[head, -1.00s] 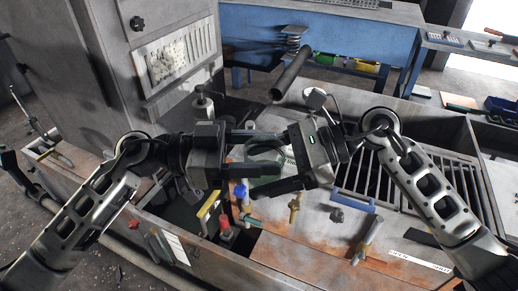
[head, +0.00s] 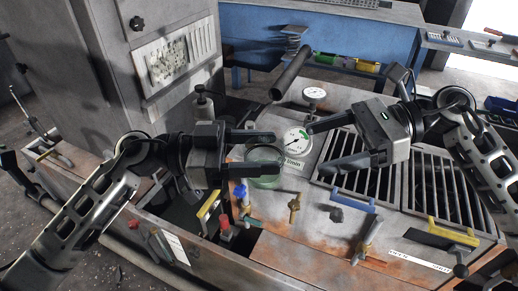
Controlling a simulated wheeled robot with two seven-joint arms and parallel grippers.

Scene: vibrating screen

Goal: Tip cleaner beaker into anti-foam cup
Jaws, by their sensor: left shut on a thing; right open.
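A clear, green-tinted glass vessel (head: 265,178) stands between the fingers of my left gripper (head: 276,152), which is shut on it. The vessel looks about upright, low over the machine deck; I cannot tell whether it touches the deck. Its far side is partly covered by the fingers. I cannot tell whether it is the cleaner beaker or the anti-foam cup, and I make out no second such vessel.
A round white gauge (head: 297,140) stands just right of the vessel, with a smaller gauge (head: 314,93) behind. A dark pipe (head: 291,74) slants up behind. Small valves with blue (head: 240,192) and red (head: 226,222) tops stand in front. Slatted grates (head: 440,190) lie at right.

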